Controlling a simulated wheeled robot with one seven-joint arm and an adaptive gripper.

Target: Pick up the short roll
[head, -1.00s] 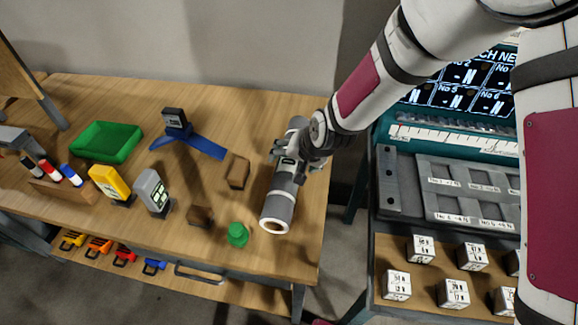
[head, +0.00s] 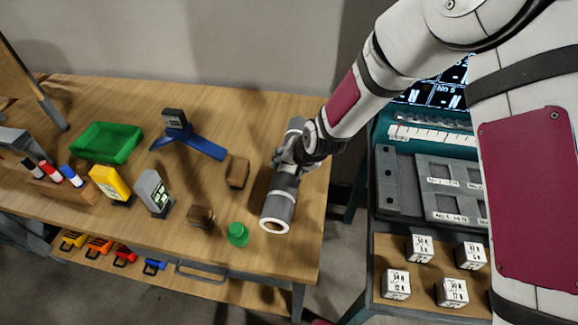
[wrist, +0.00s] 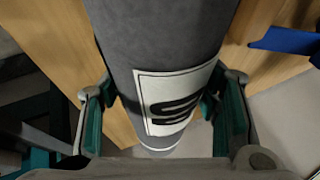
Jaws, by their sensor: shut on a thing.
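A grey roll (head: 279,200) with a pale ring at its open near end lies lengthwise at the right side of the wooden table. Its far part (head: 297,125) shows beyond my gripper (head: 288,160); my gripper hides the middle, so I cannot tell if this is one roll or two. In the wrist view the grey roll (wrist: 165,45) fills the space between my fingers, one on each side. It bears a white label (wrist: 175,98) with a black S-like mark. My gripper is shut on it. I cannot see a clear gap between roll and table.
Left of the roll are a brown block (head: 238,172), a green knobbed piece (head: 237,234), a dark brown block (head: 201,216) and a blue stand (head: 200,143). A green tray (head: 105,142) is farther left. A teal workstation (head: 440,120) stands to the right.

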